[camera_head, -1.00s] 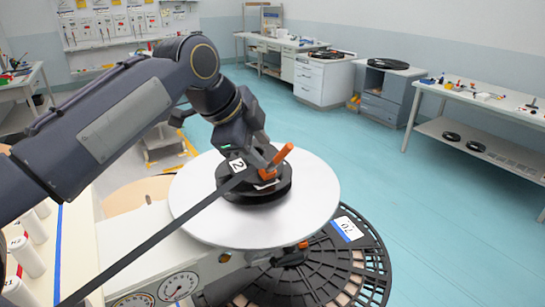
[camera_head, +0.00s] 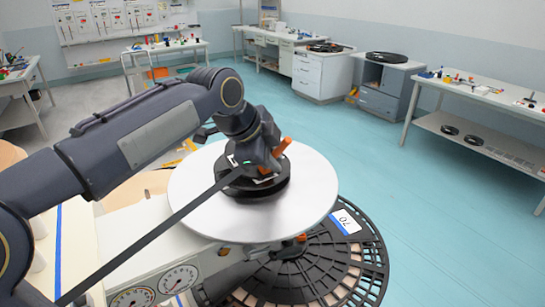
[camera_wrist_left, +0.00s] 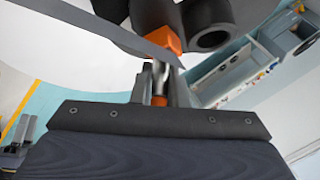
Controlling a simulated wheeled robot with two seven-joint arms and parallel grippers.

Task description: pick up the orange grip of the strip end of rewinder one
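In the head view my left gripper (camera_head: 264,168) reaches down over a black hub on a round white disc (camera_head: 310,190). Orange parts show at its tips, one a slanted orange piece (camera_head: 281,148). A long dark strip (camera_head: 150,240) runs straight from the lower left up to the hub at the gripper. In the left wrist view an orange block (camera_wrist_left: 163,38) lies beside the grey strip (camera_wrist_left: 90,25), just beyond the fingers (camera_wrist_left: 160,78). The fingers look close together, but whether they close on the orange part cannot be made out. My right gripper is not seen.
A machine panel with round dials (camera_head: 180,279) stands below the disc. A large black slotted reel (camera_head: 345,265) lies lower right. Benches and cabinets (camera_head: 320,75) line the far wall, and a white table (camera_head: 480,95) stands at right. The teal floor between is clear.

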